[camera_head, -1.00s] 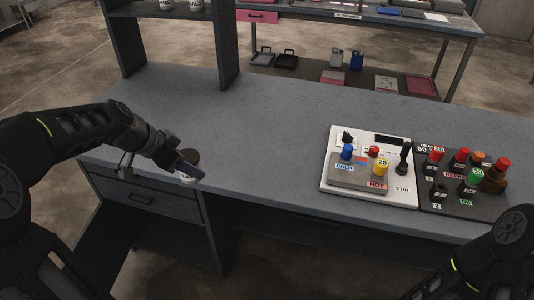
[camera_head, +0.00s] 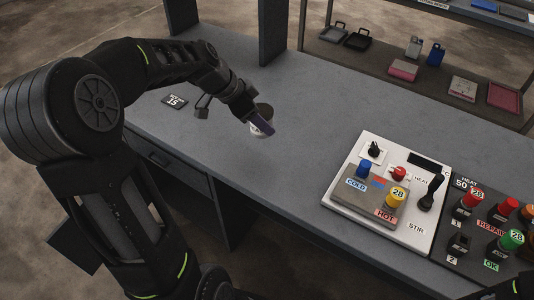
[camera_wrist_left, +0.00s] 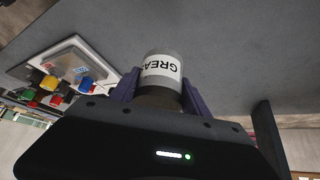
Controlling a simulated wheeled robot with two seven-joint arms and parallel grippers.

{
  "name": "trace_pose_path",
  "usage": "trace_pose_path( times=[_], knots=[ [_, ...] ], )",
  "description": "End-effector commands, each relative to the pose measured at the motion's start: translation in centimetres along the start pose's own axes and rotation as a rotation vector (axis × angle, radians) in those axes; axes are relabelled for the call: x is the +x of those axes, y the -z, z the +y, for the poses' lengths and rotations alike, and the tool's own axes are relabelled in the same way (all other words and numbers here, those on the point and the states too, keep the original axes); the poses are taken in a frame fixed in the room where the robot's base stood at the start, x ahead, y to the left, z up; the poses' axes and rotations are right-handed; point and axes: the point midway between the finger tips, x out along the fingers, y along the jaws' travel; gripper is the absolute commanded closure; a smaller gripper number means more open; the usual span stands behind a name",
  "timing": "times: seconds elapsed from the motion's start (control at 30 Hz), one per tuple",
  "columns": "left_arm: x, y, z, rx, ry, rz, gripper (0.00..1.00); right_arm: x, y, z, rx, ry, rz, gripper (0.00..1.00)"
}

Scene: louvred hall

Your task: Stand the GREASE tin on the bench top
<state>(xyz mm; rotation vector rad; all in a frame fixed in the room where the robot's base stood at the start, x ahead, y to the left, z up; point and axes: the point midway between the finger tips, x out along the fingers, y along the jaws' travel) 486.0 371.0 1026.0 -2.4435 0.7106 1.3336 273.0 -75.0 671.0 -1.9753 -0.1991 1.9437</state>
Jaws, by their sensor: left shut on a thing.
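The GREASE tin (camera_head: 264,110) is a small round tin with a dark end and a white label. In the left wrist view the tin (camera_wrist_left: 163,70) shows part of its name, upside down. My left gripper (camera_head: 256,121) is shut on it, with a purple finger on each side. The tin is over the bench top (camera_head: 310,110), left of the white control panel. I cannot tell whether its base touches the surface. My right gripper is not in view; only a bit of that arm shows at the lower right corner.
A white control panel (camera_head: 418,232) with knobs and a black lever lies to the right, beside a dark panel (camera_head: 470,245) with coloured buttons. A small black card marked 15 (camera_head: 174,101) lies at the left. Shelf uprights stand at the back. The bench middle is clear.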

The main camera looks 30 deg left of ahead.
Motion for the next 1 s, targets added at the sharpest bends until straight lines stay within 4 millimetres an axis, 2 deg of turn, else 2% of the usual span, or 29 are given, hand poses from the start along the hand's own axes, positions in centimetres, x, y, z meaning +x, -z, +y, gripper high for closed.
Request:
trace_pose_path(
  times=[0.17, 0.5, 0.83, 1.0],
  knots=[
    [0.7, -0.4, 0.1, -0.002, -0.003, 0.0, 0.94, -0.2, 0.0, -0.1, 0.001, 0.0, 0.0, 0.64],
    [5.1, -3.2, 0.0, -0.001, -0.002, 0.0, 0.94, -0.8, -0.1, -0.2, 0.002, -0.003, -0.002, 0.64],
    [5.4, -3.4, 0.0, 0.001, -0.001, 0.001, 0.94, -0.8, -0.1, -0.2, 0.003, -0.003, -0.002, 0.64],
    [7.0, -4.4, 0.1, -0.003, -0.003, -0.001, 0.94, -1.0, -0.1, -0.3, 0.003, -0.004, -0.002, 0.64]
  ],
)
